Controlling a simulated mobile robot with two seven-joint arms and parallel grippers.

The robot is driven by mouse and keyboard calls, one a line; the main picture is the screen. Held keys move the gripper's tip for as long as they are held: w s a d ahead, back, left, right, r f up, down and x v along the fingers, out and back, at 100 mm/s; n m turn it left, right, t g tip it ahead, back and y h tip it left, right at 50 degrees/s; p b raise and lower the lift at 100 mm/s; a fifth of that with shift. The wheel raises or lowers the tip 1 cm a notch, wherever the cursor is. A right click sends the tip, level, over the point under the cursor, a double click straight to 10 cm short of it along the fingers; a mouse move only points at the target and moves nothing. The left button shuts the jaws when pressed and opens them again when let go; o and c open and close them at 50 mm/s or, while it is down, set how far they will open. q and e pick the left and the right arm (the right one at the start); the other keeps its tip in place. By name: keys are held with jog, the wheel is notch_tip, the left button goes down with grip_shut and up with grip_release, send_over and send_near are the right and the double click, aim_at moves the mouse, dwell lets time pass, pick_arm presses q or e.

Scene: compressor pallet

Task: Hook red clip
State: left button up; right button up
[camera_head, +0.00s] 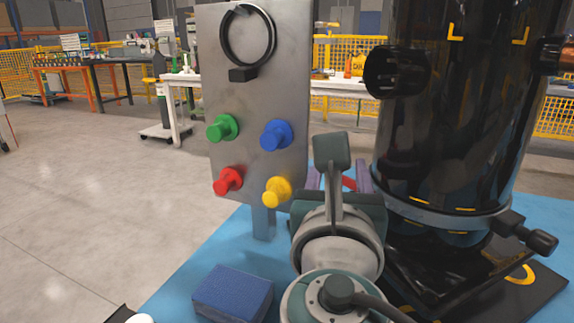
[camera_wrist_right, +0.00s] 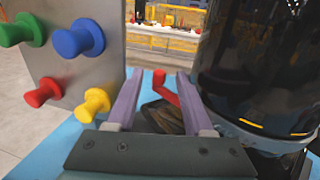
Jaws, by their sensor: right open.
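The red clip (camera_wrist_right: 166,92) shows between the two purple fingers of my right gripper (camera_wrist_right: 160,78) in the right wrist view. My right gripper is open, and the clip lies nearer its right finger; I cannot tell whether they touch. In the head view the gripper (camera_head: 338,178) is partly hidden by my wrist, and only a bit of the red clip (camera_head: 349,183) shows. A metal panel (camera_head: 262,95) stands to the left, with a green peg (camera_head: 222,128), blue peg (camera_head: 276,135), red peg (camera_head: 228,181) and yellow peg (camera_head: 276,192). My left gripper is out of view.
A large black cylinder (camera_head: 450,130) stands close on the right. A black ring (camera_head: 247,38) is at the panel's top. A blue block (camera_head: 233,294) lies on the blue pallet surface (camera_head: 182,272). Open floor is left.

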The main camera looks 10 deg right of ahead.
jog(key=p+v, duration=0.2)
jog(key=v, duration=0.7)
jog(key=shift+s, duration=0.25)
jog(key=shift+a, duration=0.15)
